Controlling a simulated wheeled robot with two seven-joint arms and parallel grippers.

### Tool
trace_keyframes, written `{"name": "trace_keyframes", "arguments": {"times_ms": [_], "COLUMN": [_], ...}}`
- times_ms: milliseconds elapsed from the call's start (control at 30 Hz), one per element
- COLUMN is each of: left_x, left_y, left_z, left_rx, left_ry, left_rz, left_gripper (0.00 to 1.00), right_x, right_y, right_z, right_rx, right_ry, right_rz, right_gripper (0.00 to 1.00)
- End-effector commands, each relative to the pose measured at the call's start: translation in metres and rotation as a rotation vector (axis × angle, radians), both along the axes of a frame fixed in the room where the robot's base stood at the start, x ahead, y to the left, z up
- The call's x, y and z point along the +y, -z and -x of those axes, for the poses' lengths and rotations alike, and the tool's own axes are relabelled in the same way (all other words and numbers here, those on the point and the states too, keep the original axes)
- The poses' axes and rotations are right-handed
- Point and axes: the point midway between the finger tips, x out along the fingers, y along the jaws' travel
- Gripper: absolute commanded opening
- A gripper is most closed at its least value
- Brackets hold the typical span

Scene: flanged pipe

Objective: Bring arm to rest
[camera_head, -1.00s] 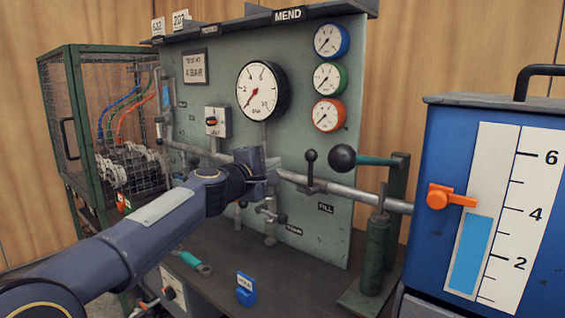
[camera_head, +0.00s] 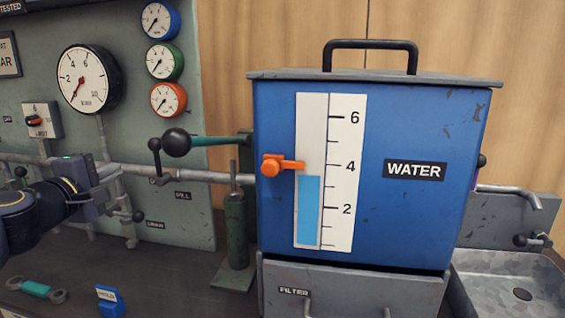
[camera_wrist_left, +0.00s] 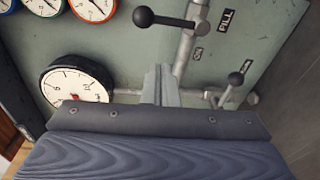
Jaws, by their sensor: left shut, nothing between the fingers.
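My left arm comes in from the left in the head view. Its gripper (camera_head: 108,178) is shut and empty, in front of the green-grey panel (camera_head: 195,215) and close to the horizontal pipe (camera_head: 215,176). I cannot tell whether it touches the pipe. In the left wrist view the closed fingers (camera_wrist_left: 160,85) point toward the panel, between the big white gauge (camera_wrist_left: 75,85) and a black-knobbed lever (camera_wrist_left: 145,17). My right gripper is in neither view.
A blue water tank (camera_head: 410,220) with an orange pointer (camera_head: 275,165) stands right of the panel. A green hand pump (camera_head: 236,225) stands before it. A wrench (camera_head: 36,289) and a blue hold tag (camera_head: 110,300) are on the bench. A metal sink (camera_head: 500,280) is far right.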

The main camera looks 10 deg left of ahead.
Motion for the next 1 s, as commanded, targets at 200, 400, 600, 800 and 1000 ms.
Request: {"name": "trace_keyframes", "arguments": {"times_ms": [200, 400, 600, 800, 1000], "left_x": [-0.098, -0.162, -0.186, -0.193, -0.193], "left_y": [0.078, 0.17, 0.235, 0.289, 0.247], "left_z": [0.069, 0.151, 0.212, 0.264, 0.27], "left_rx": [0.179, 0.354, 0.477, 0.585, 0.601], "left_ry": [0.317, 0.615, 0.809, 0.961, 0.982], "left_rz": [-0.337, -0.658, -0.872, -1.045, -1.068], "left_gripper": [0.0, 0.0, 0.0, 0.0, 0.0], "right_x": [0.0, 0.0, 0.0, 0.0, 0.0], "right_y": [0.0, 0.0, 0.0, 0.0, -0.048], "right_z": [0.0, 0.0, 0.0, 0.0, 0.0], "right_rx": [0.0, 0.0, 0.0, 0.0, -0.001], "right_ry": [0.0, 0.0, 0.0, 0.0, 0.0], "right_rz": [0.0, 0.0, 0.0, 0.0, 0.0], "right_gripper": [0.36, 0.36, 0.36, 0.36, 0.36]}}
